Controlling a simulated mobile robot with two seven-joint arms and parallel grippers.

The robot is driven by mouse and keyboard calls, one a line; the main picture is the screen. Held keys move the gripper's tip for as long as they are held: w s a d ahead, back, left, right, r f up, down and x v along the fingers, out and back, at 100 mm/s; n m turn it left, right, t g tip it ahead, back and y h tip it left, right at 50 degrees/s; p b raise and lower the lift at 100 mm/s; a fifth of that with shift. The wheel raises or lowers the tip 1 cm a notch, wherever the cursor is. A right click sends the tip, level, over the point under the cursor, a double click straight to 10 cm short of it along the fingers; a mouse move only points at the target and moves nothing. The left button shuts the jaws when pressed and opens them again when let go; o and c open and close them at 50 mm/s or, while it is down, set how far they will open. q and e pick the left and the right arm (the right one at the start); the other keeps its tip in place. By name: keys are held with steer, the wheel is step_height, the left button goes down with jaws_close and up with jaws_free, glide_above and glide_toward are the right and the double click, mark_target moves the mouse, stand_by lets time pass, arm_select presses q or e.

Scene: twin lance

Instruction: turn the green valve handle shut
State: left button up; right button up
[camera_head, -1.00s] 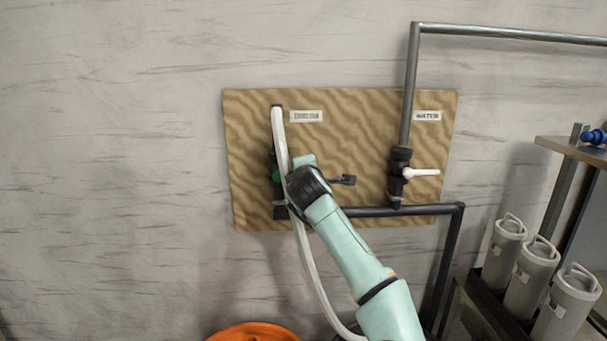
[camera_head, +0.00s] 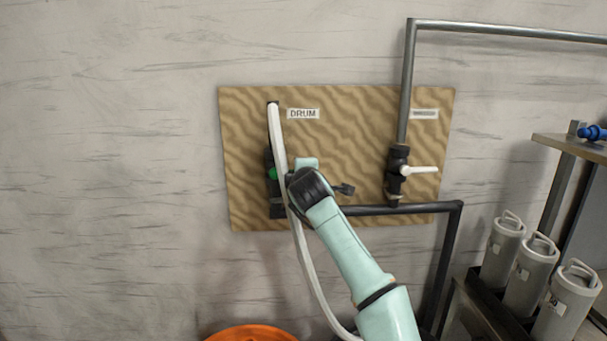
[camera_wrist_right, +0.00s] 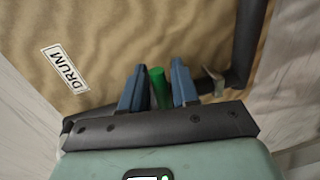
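The green valve handle (camera_wrist_right: 158,88) shows in the right wrist view between the two blue fingers of my right gripper (camera_wrist_right: 160,80). In the head view only a small green part (camera_head: 272,174) shows just left of my right gripper's dark wrist. The white hose and my arm hide the rest, including the fingers. The valve sits on the left pipe of the wooden board (camera_head: 340,110), below the DRUM label (camera_head: 303,114). My left gripper is not in view.
A second valve with a white handle (camera_head: 420,169) sits on the right pipe. A pale hose (camera_head: 300,235) hangs in front of the green valve. Grey canisters (camera_head: 533,270) stand at lower right, and an orange drum (camera_head: 252,334) is at the bottom. The wall at left is bare.

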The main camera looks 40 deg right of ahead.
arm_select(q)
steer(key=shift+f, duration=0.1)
arm_select(e)
steer(key=shift+s+a+b, duration=0.2)
steer(key=shift+s+b, duration=0.05)
steer(key=shift+b, duration=0.1)
arm_select(q)
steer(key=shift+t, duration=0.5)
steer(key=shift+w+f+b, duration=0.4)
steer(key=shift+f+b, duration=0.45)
steer(key=shift+b, duration=0.1)
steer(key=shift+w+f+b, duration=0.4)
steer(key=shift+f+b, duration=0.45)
steer(key=shift+b, duration=0.1)
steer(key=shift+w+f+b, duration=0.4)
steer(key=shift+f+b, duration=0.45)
steer(key=shift+b, duration=0.1)
arm_select(e)
steer(key=shift+v, duration=6.35)
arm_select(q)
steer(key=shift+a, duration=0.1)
arm_select(e)
steer(key=shift+r, duration=0.1)
